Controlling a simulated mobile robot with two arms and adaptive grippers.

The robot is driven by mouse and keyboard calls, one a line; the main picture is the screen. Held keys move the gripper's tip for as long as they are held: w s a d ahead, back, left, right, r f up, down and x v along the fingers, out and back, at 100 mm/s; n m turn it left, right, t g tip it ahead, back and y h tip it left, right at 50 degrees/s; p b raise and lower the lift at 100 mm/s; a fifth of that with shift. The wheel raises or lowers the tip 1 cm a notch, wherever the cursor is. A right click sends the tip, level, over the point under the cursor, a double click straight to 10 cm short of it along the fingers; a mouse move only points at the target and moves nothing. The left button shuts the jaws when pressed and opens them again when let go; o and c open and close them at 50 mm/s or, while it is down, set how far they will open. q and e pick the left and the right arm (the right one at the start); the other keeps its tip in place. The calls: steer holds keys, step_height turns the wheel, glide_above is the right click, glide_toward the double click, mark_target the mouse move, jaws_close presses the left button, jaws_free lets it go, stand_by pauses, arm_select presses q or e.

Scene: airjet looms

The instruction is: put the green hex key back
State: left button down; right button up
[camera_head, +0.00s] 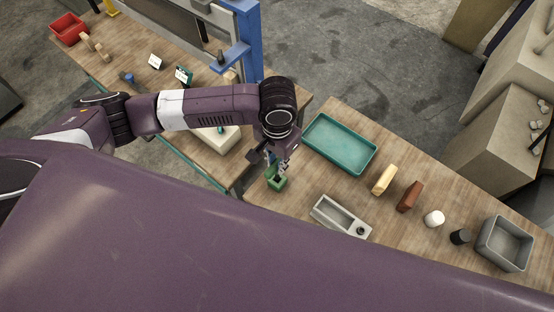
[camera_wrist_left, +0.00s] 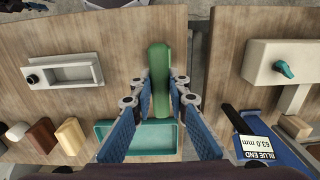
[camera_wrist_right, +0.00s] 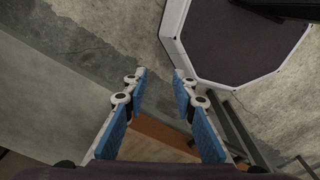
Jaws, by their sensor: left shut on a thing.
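My left gripper (camera_head: 284,162) is over the near left part of the right-hand bench. It is shut on a green elongated piece with rounded ends, which I take to be the green hex key (camera_head: 276,181). In the left wrist view the green hex key (camera_wrist_left: 160,70) sits between the fingertips (camera_wrist_left: 160,88). Its lower side is hidden, so I cannot tell whether it touches the bench. My right gripper (camera_wrist_right: 160,78) shows only in the right wrist view, with fingers apart and nothing between them.
A grey holder (camera_head: 332,214) with a long recess and a dark round spot lies nearby. A teal tray (camera_head: 340,120) is behind. Yellow (camera_head: 385,179) and brown blocks (camera_head: 409,197), white (camera_head: 434,218) and black cylinders (camera_head: 460,237) and a grey bin (camera_head: 505,262) stand to the right.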

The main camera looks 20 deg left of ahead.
arm_select(q)
steer(key=shift+f+b, duration=0.45)
steer(key=shift+f, duration=1.25)
steer(key=c, duration=1)
jaws_free()
steer(key=shift+r, duration=0.1)
steer(key=shift+r+p, duration=1.25)
steer(key=shift+p, duration=0.35)
steer(key=shift+r+p, duration=0.75)
steer(key=shift+r, duration=2.9)
